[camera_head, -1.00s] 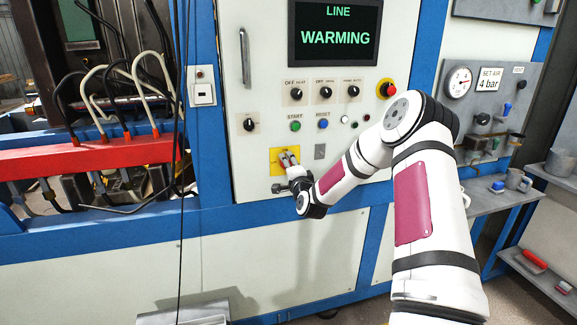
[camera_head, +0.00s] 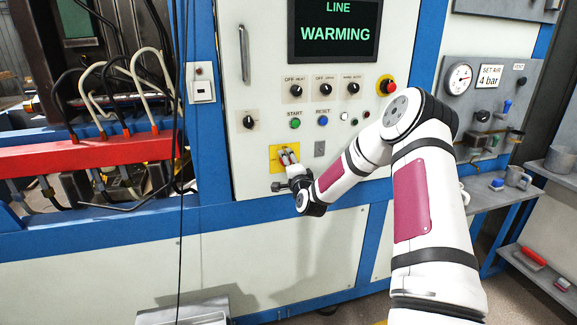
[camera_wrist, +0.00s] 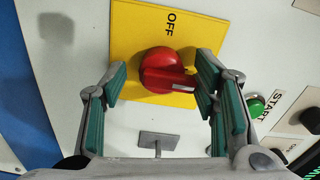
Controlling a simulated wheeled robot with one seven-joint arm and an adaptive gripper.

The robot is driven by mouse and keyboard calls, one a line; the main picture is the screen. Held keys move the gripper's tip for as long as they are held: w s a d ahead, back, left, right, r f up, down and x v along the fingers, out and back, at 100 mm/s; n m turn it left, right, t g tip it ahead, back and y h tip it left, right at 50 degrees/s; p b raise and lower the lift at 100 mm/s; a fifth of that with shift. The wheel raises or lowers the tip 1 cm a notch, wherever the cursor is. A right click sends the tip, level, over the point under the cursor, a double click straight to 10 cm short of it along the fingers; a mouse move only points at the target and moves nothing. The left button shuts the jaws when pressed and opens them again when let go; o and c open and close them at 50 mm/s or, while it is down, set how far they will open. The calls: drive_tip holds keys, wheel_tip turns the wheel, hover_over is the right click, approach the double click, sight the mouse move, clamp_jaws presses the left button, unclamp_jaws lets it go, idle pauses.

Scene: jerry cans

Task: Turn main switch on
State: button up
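The main switch is a red rotary knob (camera_wrist: 165,72) on a yellow plate (camera_wrist: 135,30) marked OFF at the top of the wrist view. The knob's bar, with a white mark, points right in that view, away from the OFF word. My gripper (camera_wrist: 162,68) is open, with one green-padded finger on each side of the knob. The right finger is close to the bar's end; I cannot tell if they touch. In the head view, my gripper (camera_head: 288,155) is at the yellow plate (camera_head: 277,153) low on the cabinet and hides the knob.
A green START button (camera_head: 295,124) and a blue RESET button (camera_head: 323,121) sit above the plate. A red emergency button (camera_head: 387,87) is at upper right. A small grey plate (camera_wrist: 158,140) is beside the switch. The screen (camera_head: 333,30) reads LINE WARMING.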

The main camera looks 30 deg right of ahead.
drive_tip(key=shift+s, duration=0.1)
drive_tip(key=v, duration=1.1)
drive_tip(key=shift+s, duration=0.35)
drive_tip(key=shift+a+r, duration=0.1)
drive_tip(key=shift+a, duration=0.1)
drive_tip(key=s+a+r+n+g+y, duration=0.2)
drive_tip(key=s+a+r+n+g, duration=0.15)
drive_tip(key=a+n, duration=0.3)
drive_tip(key=s+a+r+n+g+y, duration=0.1)
drive_tip(key=s+a+r+n+g, duration=0.25)
drive_tip(key=a+n, duration=0.3)
drive_tip(key=s+a+r+n+g, duration=0.2)
drive_tip(key=s+a, duration=0.1)
drive_tip(key=s, duration=0.7)
drive_tip(key=s+a+r+n+g+y, duration=0.1)
drive_tip(key=s+a, duration=0.3)
drive_tip(key=s, duration=0.6)
drive_tip(key=s+a+r+n+g+y, duration=0.1)
drive_tip(key=s+a+r+n+g, duration=0.1)
drive_tip(key=s, duration=0.8)
drive_tip(key=shift+a+r+n+g, duration=0.4)
drive_tip(key=shift+a+r+n, duration=0.2)
drive_tip(key=shift+a+r, duration=0.35)
